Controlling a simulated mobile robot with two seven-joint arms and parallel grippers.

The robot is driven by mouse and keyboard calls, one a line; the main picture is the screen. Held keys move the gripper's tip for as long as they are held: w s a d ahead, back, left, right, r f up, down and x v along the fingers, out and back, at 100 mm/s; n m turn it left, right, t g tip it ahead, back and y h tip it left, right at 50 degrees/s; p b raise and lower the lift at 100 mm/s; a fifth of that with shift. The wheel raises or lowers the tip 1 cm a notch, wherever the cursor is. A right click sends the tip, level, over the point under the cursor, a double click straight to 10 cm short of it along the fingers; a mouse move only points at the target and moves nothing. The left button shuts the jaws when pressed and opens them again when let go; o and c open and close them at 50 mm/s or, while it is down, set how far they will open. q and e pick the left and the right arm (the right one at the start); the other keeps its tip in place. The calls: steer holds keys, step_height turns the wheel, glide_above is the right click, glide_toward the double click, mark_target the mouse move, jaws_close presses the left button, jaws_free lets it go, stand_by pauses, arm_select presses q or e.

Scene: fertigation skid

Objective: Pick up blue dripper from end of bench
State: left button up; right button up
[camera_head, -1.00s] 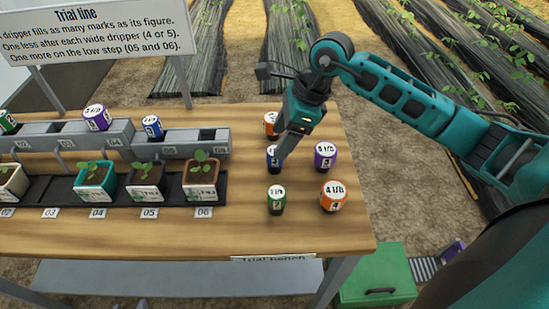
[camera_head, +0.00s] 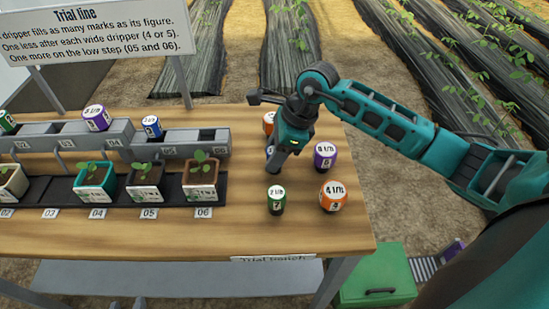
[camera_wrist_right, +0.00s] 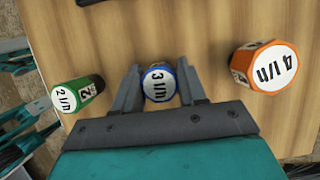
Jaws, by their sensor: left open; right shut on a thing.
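The blue dripper (camera_head: 270,153) stands near the right end of the bench, mostly hidden by my right gripper (camera_head: 275,168) in the head view. In the right wrist view the blue dripper (camera_wrist_right: 158,84), marked 3 l/h on its white top, sits between the two fingers of my right gripper (camera_wrist_right: 160,88), which is shut on it. The dripper appears to be still at bench level. Two grey fingertips of my left gripper (camera_head: 126,303) show at the bottom edge of the head view, spread apart and empty.
Close around stand a green dripper (camera_head: 276,200), an orange dripper (camera_head: 333,197), a purple dripper (camera_head: 325,156) and another orange one (camera_head: 268,122) behind. Another blue dripper (camera_head: 152,127) sits in the grey stepped rail (camera_head: 185,150). Potted seedlings (camera_head: 201,180) stand in front of it.

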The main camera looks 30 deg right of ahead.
steer(key=c, duration=0.5)
steer(key=shift+o, duration=0.2)
